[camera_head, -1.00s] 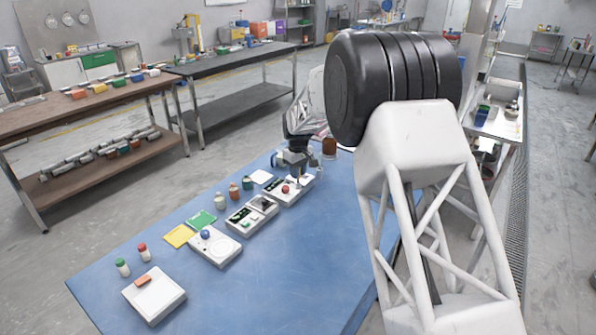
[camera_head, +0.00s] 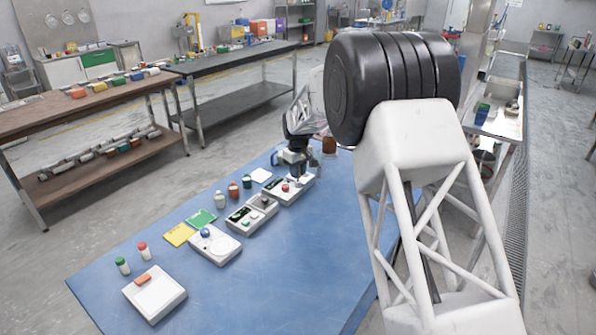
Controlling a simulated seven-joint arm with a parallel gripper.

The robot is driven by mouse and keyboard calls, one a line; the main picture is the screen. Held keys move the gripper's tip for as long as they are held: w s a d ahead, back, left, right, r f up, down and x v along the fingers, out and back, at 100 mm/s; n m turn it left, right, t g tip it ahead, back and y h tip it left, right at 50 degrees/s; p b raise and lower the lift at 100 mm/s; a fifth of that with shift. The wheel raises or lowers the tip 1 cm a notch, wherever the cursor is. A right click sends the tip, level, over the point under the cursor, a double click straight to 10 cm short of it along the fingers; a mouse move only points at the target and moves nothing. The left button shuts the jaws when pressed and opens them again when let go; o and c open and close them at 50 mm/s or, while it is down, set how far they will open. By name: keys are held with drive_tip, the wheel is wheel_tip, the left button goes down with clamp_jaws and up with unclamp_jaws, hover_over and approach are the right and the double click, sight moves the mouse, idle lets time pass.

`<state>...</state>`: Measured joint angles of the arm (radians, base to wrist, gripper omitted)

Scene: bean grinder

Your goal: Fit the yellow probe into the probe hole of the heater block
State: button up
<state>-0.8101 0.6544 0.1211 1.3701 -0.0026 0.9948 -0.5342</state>
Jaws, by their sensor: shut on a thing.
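My gripper (camera_head: 297,174) is at the far end of the blue table, pointing down over the far white device with a dark panel and a red knob (camera_head: 285,187). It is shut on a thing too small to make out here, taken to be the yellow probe. I cannot see the probe's colour or tip. I cannot tell for sure which device is the heater block, and no probe hole can be made out. Whether the held thing touches the device cannot be told.
Along the blue table (camera_head: 290,270) stand a device with green parts (camera_head: 238,222), one with a blue knob (camera_head: 222,250), a white scale (camera_head: 160,300), yellow (camera_head: 178,236) and green (camera_head: 202,219) cards and several small bottles. The table's right side is clear.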

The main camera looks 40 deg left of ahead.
drive_tip(key=shift+f, duration=0.3)
idle(0.5)
drive_tip(key=o, duration=1.5)
drive_tip(key=shift+o, duration=0.2)
drive_tip(key=shift+r, duration=0.15)
drive_tip(key=shift+r, duration=3.35)
